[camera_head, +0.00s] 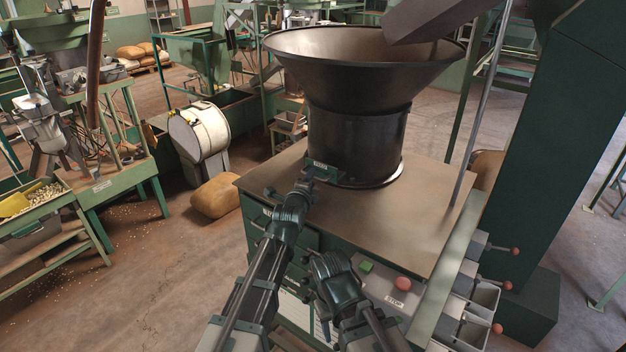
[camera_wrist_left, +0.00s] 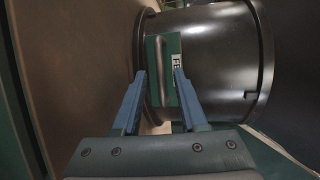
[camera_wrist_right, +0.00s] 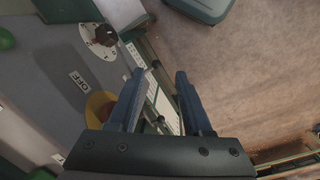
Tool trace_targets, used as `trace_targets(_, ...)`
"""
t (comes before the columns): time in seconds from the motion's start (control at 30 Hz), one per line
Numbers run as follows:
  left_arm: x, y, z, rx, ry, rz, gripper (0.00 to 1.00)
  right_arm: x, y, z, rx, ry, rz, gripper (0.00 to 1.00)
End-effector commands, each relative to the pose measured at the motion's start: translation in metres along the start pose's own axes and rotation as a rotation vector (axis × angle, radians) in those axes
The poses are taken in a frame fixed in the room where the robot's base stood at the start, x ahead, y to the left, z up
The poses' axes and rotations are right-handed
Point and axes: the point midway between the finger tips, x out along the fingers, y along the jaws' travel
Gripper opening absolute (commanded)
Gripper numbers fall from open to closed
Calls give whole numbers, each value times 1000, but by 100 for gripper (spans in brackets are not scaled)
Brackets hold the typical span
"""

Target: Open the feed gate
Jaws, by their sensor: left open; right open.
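The feed gate is a small green plate (camera_wrist_left: 172,50) with a raised upright handle bar (camera_wrist_left: 160,70) and a partly hidden white label starting "FE". It sits on the dark drum (camera_wrist_left: 220,60) under the wide funnel hopper (camera_head: 360,75). In the head view the gate (camera_head: 324,172) is at the drum's lower left. My left gripper (camera_wrist_left: 157,85) is open, its blue fingertips on either side of the gate's handle; contact cannot be told. My right gripper (camera_head: 320,300) is open and empty, low by the machine's front; its fingers also show in the right wrist view (camera_wrist_right: 160,85).
The front panel holds a green button (camera_head: 366,265), a red button (camera_head: 402,284) and a STOP label. Levers with red knobs (camera_head: 506,285) stick out at right. A sack (camera_head: 215,196) lies on the floor at left. The brown machine top (camera_head: 420,220) is clear.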

Motion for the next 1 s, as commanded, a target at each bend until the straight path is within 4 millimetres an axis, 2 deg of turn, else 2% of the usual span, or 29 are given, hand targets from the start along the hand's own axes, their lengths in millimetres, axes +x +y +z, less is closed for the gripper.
trace_targets(0.03, 14, 1, 0, 0, 0, 0, 42, 3, 0, 0, -1, 0, 0, 50)
trace_targets(0.17, 28, 0, 0, 0, 0, 0, 42, 5, 0, 0, -1, 0, 0, 50)
trace_targets(0.47, 31, 0, 0, 0, 0, 0, 42, 5, 0, 0, -2, 0, 0, 50)
trace_targets(0.5, 31, 0, 0, 0, 0, 0, 40, 5, 0, 0, -2, 0, 0, 50)
trace_targets(0.73, 30, 0, 0, 0, 0, 0, 0, 5, 0, 0, -1, 0, 0, 50)
trace_targets(1.0, 30, 0, 0, 0, 0, 1, 0, 5, 0, 0, -1, 0, 0, 50)
